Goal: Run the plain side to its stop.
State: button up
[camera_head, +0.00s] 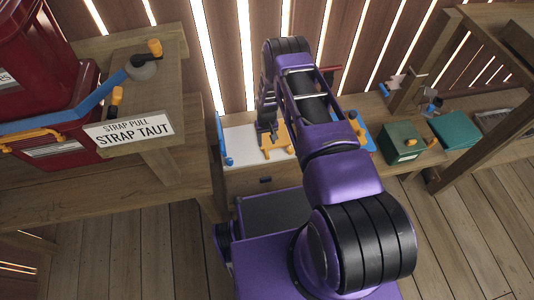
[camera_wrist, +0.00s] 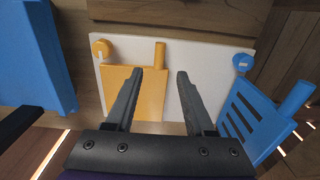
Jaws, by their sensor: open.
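A plain yellow panel (camera_wrist: 150,88) without slots lies against a white board (camera_wrist: 210,65) in the wrist view. It has an upright yellow post (camera_wrist: 160,55) and a round yellow knob (camera_wrist: 101,48) by its corner. My gripper (camera_wrist: 160,74) is open, its two fingers over the panel and either side of the post in the picture; I cannot tell whether they touch it. A slotted blue panel (camera_wrist: 250,118) with a blue post and knob stands at the board's right. In the head view the yellow panel (camera_head: 276,142) is partly hidden by my arm, with my gripper (camera_head: 268,130) at it.
A plain blue part (camera_wrist: 38,55) is close on the left in the wrist view. In the head view, red bins (camera_head: 65,145) and a "strap taut" sign (camera_head: 128,129) are at left. A green box (camera_head: 400,143) and teal case (camera_head: 455,132) are at right.

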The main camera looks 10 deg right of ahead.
aim_at(267, 154)
notch_tip(267, 154, down, 10)
jog(key=shift+r+b, duration=0.2)
jog(key=shift+b, duration=0.85)
jog(key=shift+c, duration=0.3)
grip_shut()
